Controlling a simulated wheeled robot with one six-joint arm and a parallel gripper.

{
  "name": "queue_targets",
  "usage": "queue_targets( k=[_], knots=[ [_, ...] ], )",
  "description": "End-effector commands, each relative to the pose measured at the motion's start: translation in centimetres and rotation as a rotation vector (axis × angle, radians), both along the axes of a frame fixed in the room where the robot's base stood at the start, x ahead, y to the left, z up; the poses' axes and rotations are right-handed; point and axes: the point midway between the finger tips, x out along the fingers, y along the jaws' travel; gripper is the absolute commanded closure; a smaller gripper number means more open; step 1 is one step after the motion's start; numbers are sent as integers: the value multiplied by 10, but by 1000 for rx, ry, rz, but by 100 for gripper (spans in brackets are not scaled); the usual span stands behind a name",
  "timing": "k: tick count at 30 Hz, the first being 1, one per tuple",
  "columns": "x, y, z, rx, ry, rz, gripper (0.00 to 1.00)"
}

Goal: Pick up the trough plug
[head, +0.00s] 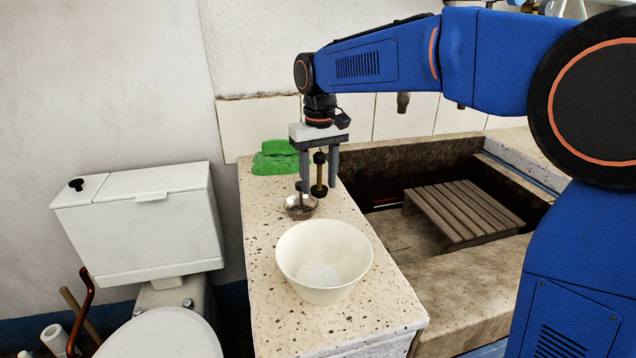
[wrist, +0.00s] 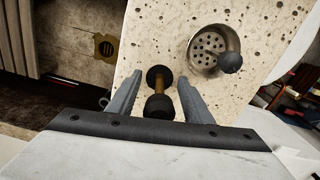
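My gripper (head: 320,185) points down over the speckled stone ledge, its fingers apart. Between them, in both views, is a dumbbell-shaped piece (head: 319,172) with black ends and a brass-coloured shank; the wrist view shows it too (wrist: 161,92), with a gap on each side. Beside the gripper sits a small metal strainer cup (head: 299,212) with a dark round knob on a stem; in the wrist view this cup (wrist: 207,46) lies beyond the right fingertip. Which of the two is the trough plug, I cannot tell for certain. The dumbbell piece's contact with the ledge is unclear.
A cream bowl (head: 310,284) with something white inside stands on the ledge in front. To the right is the sunken trough (head: 395,228) with a slatted wooden rack (head: 463,211). A toilet (head: 150,215) stands left.

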Motion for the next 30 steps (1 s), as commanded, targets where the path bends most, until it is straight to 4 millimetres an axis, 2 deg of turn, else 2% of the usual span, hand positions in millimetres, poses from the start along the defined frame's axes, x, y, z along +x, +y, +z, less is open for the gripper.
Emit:
queue_targets(
  k=[1,4,12,16,30],
  knots=[
    [0,0,0,0,0,0,67],
    [0,0,0,0,0,0,91],
    [0,0,1,0,-1,0,92],
    [0,0,10,1,-3,0,92],
    [1,0,86,1,-3,0,92]
  ],
)
